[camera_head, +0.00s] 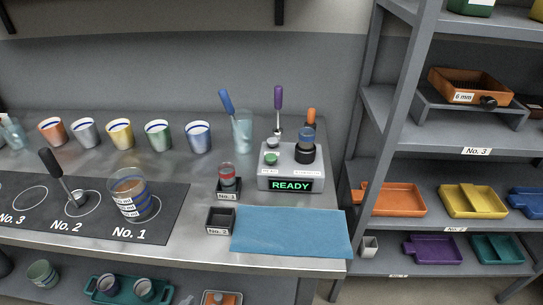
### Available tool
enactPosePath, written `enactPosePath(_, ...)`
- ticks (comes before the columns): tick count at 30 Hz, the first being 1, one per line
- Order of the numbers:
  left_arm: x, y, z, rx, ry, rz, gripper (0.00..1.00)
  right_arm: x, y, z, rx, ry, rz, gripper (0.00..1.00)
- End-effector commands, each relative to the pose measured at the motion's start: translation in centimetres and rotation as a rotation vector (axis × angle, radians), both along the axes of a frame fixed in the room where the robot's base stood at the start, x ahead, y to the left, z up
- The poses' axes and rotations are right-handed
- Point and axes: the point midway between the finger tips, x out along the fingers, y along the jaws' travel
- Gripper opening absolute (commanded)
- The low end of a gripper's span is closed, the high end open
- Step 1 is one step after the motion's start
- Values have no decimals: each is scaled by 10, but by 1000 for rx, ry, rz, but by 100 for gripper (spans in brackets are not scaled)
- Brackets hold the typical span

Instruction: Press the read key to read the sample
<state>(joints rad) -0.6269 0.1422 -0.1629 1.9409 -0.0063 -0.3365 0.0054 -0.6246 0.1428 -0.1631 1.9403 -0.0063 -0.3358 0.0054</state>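The grey reader (263,181) stands on the steel bench right of centre, and its display (291,185) shows READY in green. A green round key (271,158) sits on its top at the left, above a small front label too small to read surely. A grey round part (273,143) is behind the green key. On the right of the reader's top is a black round socket (305,154) with a blue-tinted clear cup (307,136) at it. Neither of my grippers is in view. Nothing touches the green key.
A blue cloth (290,232) lies in front of the reader. Left of it are the No. 1 holder (228,196) with a red sample cup (228,174) and the No. 2 holder (220,221). A purple-handled tool (278,98) and an orange handle (311,115) rise behind the reader. Shelves stand right.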

Motion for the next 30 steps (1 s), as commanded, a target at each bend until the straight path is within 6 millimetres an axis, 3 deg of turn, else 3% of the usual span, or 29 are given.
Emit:
enactPosePath(10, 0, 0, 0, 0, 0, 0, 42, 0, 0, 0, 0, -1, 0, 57)
enactPosePath(23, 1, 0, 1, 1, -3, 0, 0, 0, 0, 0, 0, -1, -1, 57)
enactPosePath(30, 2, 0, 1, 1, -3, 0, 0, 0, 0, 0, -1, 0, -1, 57)
